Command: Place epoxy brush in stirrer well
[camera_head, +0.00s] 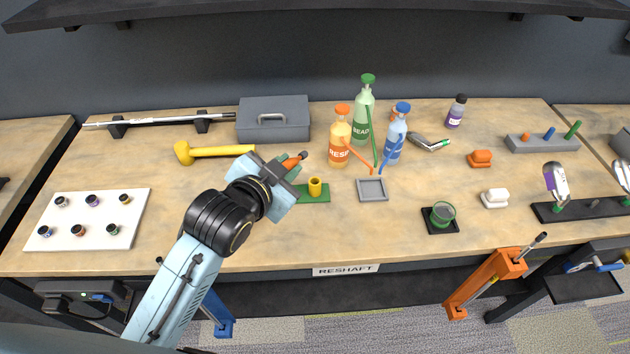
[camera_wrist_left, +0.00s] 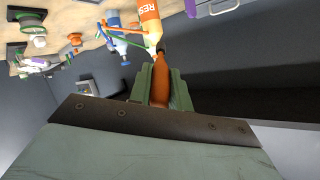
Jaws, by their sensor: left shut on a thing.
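My left gripper (camera_head: 289,166) is shut on the epoxy brush (camera_head: 291,162), which has an orange handle and a dark tip. In the left wrist view the orange handle (camera_wrist_left: 160,82) sits between the green fingers of the gripper (camera_wrist_left: 160,88), with its dark end pointing away from me. The brush is near a green block with a yellow cup (camera_head: 315,187), which looks like the stirrer well. The cup is just right of and below the gripper in the head view. The brush appears apart from the cup. My right gripper is not in view.
An orange bottle (camera_head: 340,140), green bottle (camera_head: 363,115) and blue bottle (camera_head: 395,138) stand right of the gripper. A grey tray (camera_head: 373,198) lies right of the cup. A yellow mallet (camera_head: 215,151) and grey toolbox (camera_head: 273,130) lie behind. Bare bench shows in front.

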